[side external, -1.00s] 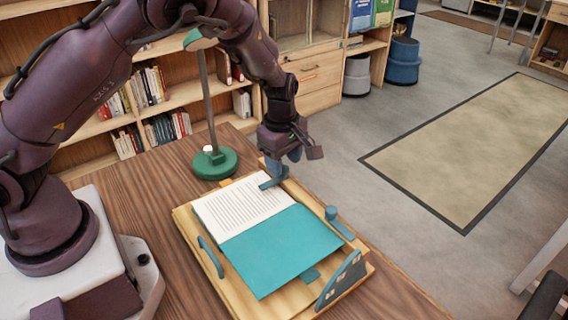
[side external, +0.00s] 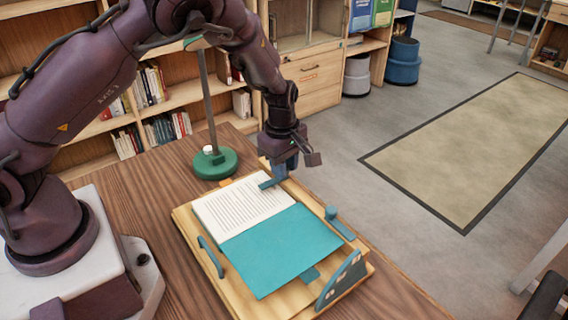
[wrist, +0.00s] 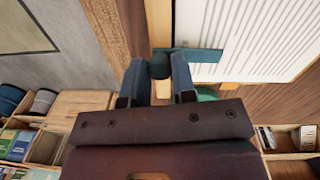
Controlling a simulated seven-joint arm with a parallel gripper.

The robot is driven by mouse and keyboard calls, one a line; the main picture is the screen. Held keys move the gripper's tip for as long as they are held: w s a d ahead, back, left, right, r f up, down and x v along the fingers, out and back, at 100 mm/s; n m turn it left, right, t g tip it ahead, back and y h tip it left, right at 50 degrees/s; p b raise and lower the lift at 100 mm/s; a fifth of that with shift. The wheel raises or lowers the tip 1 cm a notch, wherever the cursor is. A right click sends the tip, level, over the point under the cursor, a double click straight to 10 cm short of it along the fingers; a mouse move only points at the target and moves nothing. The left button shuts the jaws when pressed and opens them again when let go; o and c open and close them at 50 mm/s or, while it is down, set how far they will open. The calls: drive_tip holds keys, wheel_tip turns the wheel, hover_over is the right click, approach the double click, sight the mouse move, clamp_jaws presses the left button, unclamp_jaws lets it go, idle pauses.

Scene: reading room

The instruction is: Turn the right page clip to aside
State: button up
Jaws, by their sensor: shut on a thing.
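A wooden book stand (side external: 186,222) on the desk holds an open book with a white printed page (side external: 243,208) and a teal page (side external: 280,250). My gripper (side external: 282,172) is low at the stand's far edge, with its fingers closed on the knob (wrist: 159,65) of a blue-grey page clip (side external: 270,184). In the wrist view the clip's bar (wrist: 198,55) reaches over the edge of the white page. A second clip (side external: 341,228) with a round knob is on the same long edge, nearer the camera, beside the teal page. The fingers partly hide the held knob.
A green lamp base (side external: 214,163) with an upright pole stands on the desk close to the stand and my arm. A blue-grey handle (side external: 210,257) is on the stand's left side, and a blue bracket (side external: 340,281) is at its near end.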

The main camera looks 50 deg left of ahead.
drive_tip(key=m, duration=0.8)
drive_tip(key=shift+m, duration=0.3)
drive_tip(key=m, duration=0.4)
drive_tip(key=shift+a+m, duration=0.1)
drive_tip(key=shift+m, duration=0.2)
drive_tip(key=m, duration=0.4)
drive_tip(key=shift+h, duration=0.3)
drive_tip(key=shift+m, duration=0.3)
drive_tip(key=o, duration=0.9)
drive_tip(key=shift+g, duration=0.3)
drive_tip(key=r, duration=1.3)
drive_tip(key=shift+a, duration=0.3)
